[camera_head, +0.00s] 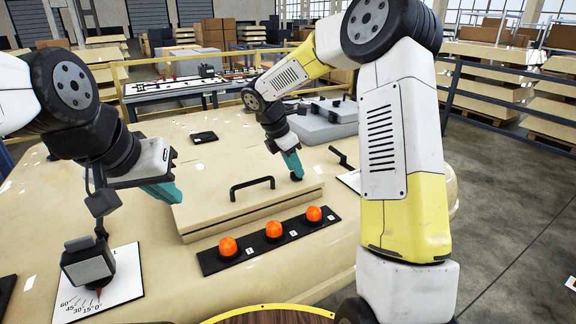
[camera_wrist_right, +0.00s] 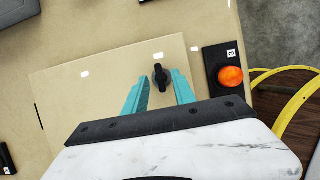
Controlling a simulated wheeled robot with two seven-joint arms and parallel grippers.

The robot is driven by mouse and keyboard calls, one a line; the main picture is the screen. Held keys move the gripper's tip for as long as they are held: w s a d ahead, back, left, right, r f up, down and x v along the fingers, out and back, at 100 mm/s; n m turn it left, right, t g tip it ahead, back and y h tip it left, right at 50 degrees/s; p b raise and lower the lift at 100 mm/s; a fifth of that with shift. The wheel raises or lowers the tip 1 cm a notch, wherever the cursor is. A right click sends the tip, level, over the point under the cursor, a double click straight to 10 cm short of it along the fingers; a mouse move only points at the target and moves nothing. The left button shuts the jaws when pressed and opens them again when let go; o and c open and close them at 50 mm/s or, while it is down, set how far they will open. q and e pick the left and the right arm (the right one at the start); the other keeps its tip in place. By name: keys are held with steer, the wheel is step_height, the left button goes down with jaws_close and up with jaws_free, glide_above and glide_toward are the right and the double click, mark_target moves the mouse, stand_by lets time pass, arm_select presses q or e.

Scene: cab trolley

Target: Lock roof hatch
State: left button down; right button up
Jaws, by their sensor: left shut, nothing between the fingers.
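The roof hatch (camera_head: 222,212) is a raised tan panel with a black bar handle (camera_head: 252,185), and it lies flat and closed on the tan roof. A black turn knob (camera_wrist_right: 161,77) sits near one corner of the hatch; in the head view it is at the far right corner (camera_head: 296,177). My right gripper (camera_head: 294,168) points down at this knob. In the right wrist view its teal fingers (camera_wrist_right: 161,92) are apart, one on each side of the knob; contact cannot be told. My left gripper (camera_head: 174,194) is shut and empty by the hatch's left edge.
A black strip (camera_head: 206,263) with three orange lamps runs along the hatch's near side. A dial plate (camera_head: 127,284) lies at lower left, a black crank (camera_head: 341,157) stands right of the hatch. Yellow railing (camera_head: 125,100) and grey boxes (camera_head: 322,122) stand behind.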

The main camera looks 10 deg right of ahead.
steer(key=shift+d+f, duration=0.25)
steer(key=shift+f, duration=0.35)
jaws_close()
